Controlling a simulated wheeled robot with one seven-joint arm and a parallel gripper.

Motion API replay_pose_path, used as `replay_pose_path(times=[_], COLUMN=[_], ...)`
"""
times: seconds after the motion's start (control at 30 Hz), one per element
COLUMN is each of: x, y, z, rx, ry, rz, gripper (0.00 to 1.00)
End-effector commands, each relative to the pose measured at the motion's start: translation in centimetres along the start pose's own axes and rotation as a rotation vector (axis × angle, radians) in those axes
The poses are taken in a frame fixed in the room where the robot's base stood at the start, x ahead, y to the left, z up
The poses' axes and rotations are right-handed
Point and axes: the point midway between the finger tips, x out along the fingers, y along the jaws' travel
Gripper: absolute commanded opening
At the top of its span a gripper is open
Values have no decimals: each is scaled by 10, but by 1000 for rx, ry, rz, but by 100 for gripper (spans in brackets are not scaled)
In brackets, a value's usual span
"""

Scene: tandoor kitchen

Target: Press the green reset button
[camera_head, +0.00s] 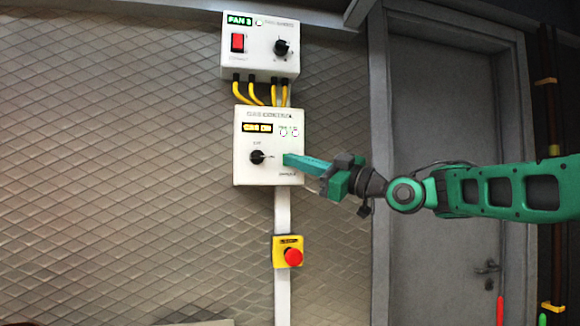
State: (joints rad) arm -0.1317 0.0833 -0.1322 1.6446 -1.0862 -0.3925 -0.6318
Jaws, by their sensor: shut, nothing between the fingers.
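A white control box (241,171) hangs on the wall with a lit yellow display (257,127) and a black rotary knob (257,157) at its lower left. My gripper (287,159) is shut and empty. Its green fingertips lie over the right part of this box, to the right of the knob. I cannot tell whether they touch the box face. No green reset button shows clearly; the spot behind my fingertips is hidden.
Above is another white box (262,56) with a red switch (238,42), a black knob (281,47) and yellow cables (255,94) below. A yellow box (279,245) with a red emergency button (293,257) sits lower. A grey door (440,110) is at right.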

Motion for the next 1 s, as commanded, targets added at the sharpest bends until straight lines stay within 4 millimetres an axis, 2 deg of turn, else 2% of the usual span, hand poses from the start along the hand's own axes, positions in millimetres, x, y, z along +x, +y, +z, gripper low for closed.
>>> replay_pose_path(times=[0.37, 0.73, 1.0], x=[-11, -13, -28], y=[-8, -9, -20], z=[-7, -9, -20], rx=[0, 0, 0], ry=[-1, 0, 0], rz=[1, 0, 1], gripper=[0, 0, 0])
